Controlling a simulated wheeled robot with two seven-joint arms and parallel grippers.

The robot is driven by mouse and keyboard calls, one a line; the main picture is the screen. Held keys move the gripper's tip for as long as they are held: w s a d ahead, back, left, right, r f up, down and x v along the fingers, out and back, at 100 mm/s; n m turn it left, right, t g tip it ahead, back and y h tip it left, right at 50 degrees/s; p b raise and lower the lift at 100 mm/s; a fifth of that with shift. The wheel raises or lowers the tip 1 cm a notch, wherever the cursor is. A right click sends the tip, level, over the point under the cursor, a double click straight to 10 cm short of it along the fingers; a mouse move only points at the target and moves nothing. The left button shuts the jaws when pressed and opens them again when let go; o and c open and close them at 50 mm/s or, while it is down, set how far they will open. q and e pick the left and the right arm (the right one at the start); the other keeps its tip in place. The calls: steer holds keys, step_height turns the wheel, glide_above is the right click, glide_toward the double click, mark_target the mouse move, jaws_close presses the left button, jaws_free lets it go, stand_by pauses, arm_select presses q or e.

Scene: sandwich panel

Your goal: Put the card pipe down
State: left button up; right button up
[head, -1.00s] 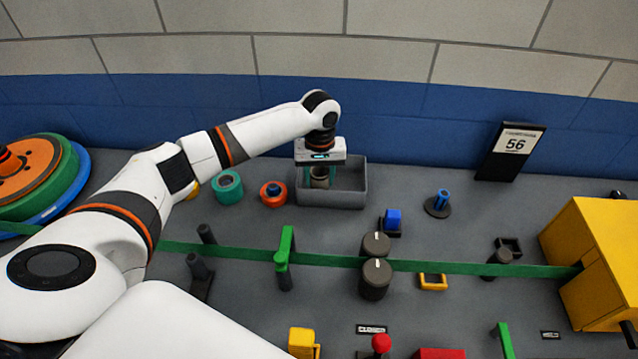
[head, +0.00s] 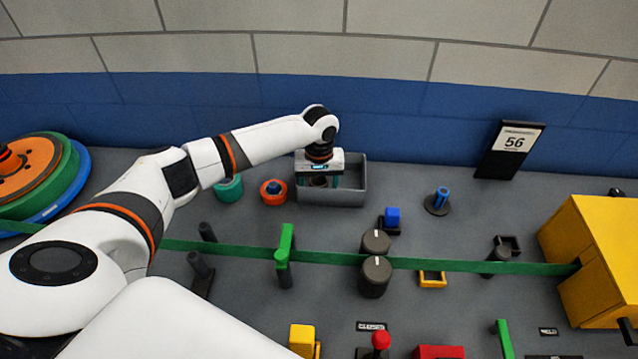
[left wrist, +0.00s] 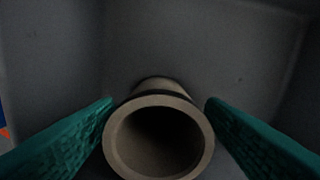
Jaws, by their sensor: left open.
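The card pipe (left wrist: 160,101) is a brown tube inside the grey bin (head: 345,196). In the left wrist view I look into its round open end, and its far end points toward the bin floor. In the head view only a little of it shows under my left gripper. My left gripper (head: 319,184) reaches down into the bin. Its two teal fingers are open, one on each side of the pipe. Whether they touch it is hard to tell. My right gripper is not in view.
A teal roll (head: 229,189) and an orange ring (head: 273,191) stand left of the bin. A green strap (head: 470,265) crosses the panel in front, past two dark knobs (head: 375,275). A 56 sign (head: 511,150) and yellow box (head: 595,260) are to the right.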

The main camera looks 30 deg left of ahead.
arm_select(q)
steer(key=shift+r, duration=0.1)
steer(key=shift+r, duration=0.25)
step_height(320, 180, up, 12)
steer(key=b, duration=0.1)
steer(key=shift+f+b, duration=0.15)
steer(key=shift+b, duration=0.15)
